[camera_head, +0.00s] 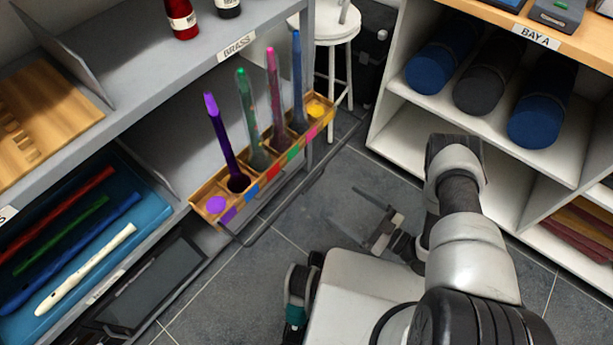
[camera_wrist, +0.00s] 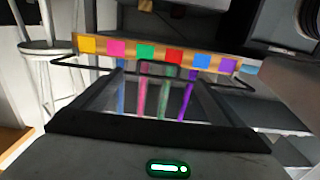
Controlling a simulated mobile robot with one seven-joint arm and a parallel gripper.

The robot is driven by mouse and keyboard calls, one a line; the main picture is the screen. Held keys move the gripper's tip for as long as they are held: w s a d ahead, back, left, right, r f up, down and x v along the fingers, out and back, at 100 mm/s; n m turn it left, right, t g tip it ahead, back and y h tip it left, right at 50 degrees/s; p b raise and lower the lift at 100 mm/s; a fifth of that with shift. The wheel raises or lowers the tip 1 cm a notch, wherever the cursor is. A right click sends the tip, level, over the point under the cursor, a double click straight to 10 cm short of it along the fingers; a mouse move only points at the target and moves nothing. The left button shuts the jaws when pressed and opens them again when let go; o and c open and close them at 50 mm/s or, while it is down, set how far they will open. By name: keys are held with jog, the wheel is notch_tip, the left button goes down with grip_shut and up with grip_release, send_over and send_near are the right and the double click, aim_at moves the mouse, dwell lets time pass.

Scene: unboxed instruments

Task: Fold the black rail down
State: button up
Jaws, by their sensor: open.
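The black rail (camera_head: 288,205) is a thin bent bar. It runs along the front of a wooden rack on the lower grey shelf, standing out from it on the aisle side. In the wrist view the rail (camera_wrist: 160,63) crosses the middle of the picture, just below the rack's row of coloured squares. My gripper (camera_head: 347,208) is open and empty, right of the rail and apart from it, its two fingers pointing toward it. In the wrist view the fingers frame the rail's middle from below. How the rail is hinged is hidden.
A white stool (camera_head: 336,28) stands behind. A white shelf unit (camera_head: 395,128) with rolled cylinders is on the right. Grey floor between is clear.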

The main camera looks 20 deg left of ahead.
jog(key=b+x, duration=0.1)
jog(key=x, duration=1.6)
jog(key=shift+b, duration=0.4)
jog(key=shift+a, duration=0.15)
jog(key=c, duration=1.2)
jog(key=r+p, duration=0.1)
jog(key=r+h+p, duration=0.1)
jog(key=p, duration=0.1)
jog(key=g+h+p, duration=0.1)
jog(key=shift+s+d+r+p, duration=0.3)
jog(key=shift+d+r, duration=0.05)
jog(key=shift+r, duration=0.05)
